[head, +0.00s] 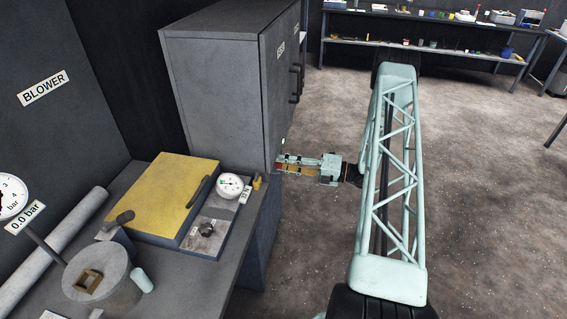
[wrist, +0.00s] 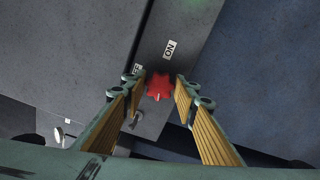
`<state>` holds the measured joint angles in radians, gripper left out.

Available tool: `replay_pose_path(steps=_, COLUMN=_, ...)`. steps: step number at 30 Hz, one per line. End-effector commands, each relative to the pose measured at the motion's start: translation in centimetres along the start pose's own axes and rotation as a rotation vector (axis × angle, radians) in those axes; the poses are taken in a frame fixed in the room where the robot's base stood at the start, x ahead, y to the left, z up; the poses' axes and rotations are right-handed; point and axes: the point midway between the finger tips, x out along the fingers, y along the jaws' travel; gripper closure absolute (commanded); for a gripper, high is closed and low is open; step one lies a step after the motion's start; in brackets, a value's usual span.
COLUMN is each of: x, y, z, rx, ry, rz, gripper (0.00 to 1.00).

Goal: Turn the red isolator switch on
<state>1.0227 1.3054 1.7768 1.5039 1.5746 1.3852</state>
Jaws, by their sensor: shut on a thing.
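The red isolator switch (wrist: 159,87) is a lobed red knob on a grey panel face in the wrist view. A small pale mark shows near its lower edge. A white ON label (wrist: 170,49) lies just above it, and an OFF label (wrist: 137,70) at its upper left is partly hidden by a fingertip. My gripper (wrist: 160,88) has one finger on each side of the knob and is shut on it. In the head view my gripper (head: 282,163) reaches left to the grey cabinet's lower front corner, and the switch is mostly hidden there.
The grey cabinet (head: 215,90) stands behind the bench. On the bench are a yellow-lidded box (head: 165,195), a round gauge (head: 230,186) and a black knob (head: 207,229). A shelf bench (head: 420,48) stands at the back.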

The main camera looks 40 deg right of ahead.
Motion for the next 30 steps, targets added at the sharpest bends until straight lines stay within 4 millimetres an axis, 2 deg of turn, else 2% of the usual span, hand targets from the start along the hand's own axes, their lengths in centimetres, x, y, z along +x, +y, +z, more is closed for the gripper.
replay_pose_path(steps=12, x=-0.03, y=-0.1, z=-0.03, rx=0.223, ry=0.0, rz=0.0, gripper=0.84)
replay_pose_path(steps=29, x=-0.03, y=-0.14, z=-0.04, rx=0.261, ry=0.0, rz=0.0, gripper=0.84)
replay_pose_path(steps=30, x=-0.03, y=-0.14, z=-0.04, rx=0.261, ry=0.0, rz=0.0, gripper=0.71)
